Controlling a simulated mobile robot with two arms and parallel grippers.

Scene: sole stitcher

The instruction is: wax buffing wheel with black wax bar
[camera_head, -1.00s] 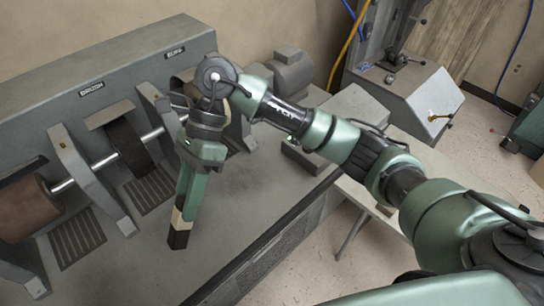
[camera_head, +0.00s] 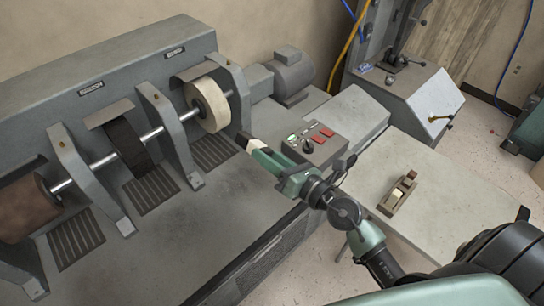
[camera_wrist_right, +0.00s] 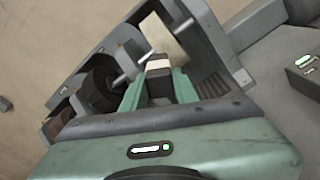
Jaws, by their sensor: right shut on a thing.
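The cream buffing wheel (camera_head: 208,106) sits on the shaft at the right end of the machine, below a small label plate. It also shows in the right wrist view (camera_wrist_right: 166,38). My right gripper (camera_head: 268,157) is shut on the black wax bar (camera_head: 244,139), which has a cream band. The bar's dark end sticks out past the fingertips toward the wheel, to its lower right in the head view. In the right wrist view the bar (camera_wrist_right: 158,66) stands between the green fingers, in front of the wheel; I cannot tell whether they touch. My left gripper is not in view.
A grey bracket (camera_head: 238,92) stands beside the wheel. A dark wheel (camera_head: 128,146) and a brown drum (camera_head: 28,208) share the shaft. A control box (camera_head: 318,138) with red buttons is near my gripper. A small tool (camera_head: 398,194) lies on the side table (camera_head: 440,185).

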